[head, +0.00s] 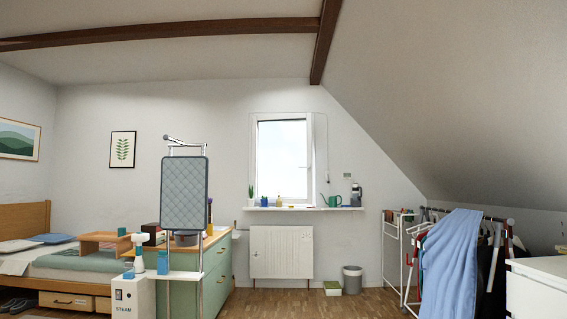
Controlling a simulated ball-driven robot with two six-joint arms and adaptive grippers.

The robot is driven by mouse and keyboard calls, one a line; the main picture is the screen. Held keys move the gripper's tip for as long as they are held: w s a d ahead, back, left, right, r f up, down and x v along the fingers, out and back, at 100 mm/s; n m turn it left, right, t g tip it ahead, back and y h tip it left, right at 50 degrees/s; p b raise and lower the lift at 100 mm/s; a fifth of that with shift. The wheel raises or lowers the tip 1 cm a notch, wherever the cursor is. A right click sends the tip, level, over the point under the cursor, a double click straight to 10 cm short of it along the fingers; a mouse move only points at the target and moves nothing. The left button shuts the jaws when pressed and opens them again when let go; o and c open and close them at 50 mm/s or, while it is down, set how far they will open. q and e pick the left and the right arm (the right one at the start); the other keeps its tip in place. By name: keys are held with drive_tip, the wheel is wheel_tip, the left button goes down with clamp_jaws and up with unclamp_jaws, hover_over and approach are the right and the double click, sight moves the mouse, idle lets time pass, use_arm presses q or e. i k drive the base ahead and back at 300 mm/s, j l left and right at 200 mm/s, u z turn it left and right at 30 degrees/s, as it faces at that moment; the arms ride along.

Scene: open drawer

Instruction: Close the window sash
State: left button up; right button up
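The window (282,160) is in the far wall, in the middle of the head view, with a white frame and bright sky in its pane. The window sash (309,160) has a white right side rail with what looks like a small handle low on it. I cannot tell from here how far it stands open. Neither of my grippers shows in this view.
The sill (305,209) below holds a plant, small containers and a green watering can (332,201). A radiator (281,252) hangs underneath. A garment steamer (130,296) with a quilted board (185,195) stands left; a clothes rack with a blue cloth (447,265) stands right.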

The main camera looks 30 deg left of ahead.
sight(307, 116)
drive_tip(key=i+j+u, duration=0.2)
drive_tip(key=i, duration=0.15)
drive_tip(key=i+j+u, duration=0.1)
drive_tip(key=i+u, duration=0.5)
drive_tip(key=i, duration=4.7)
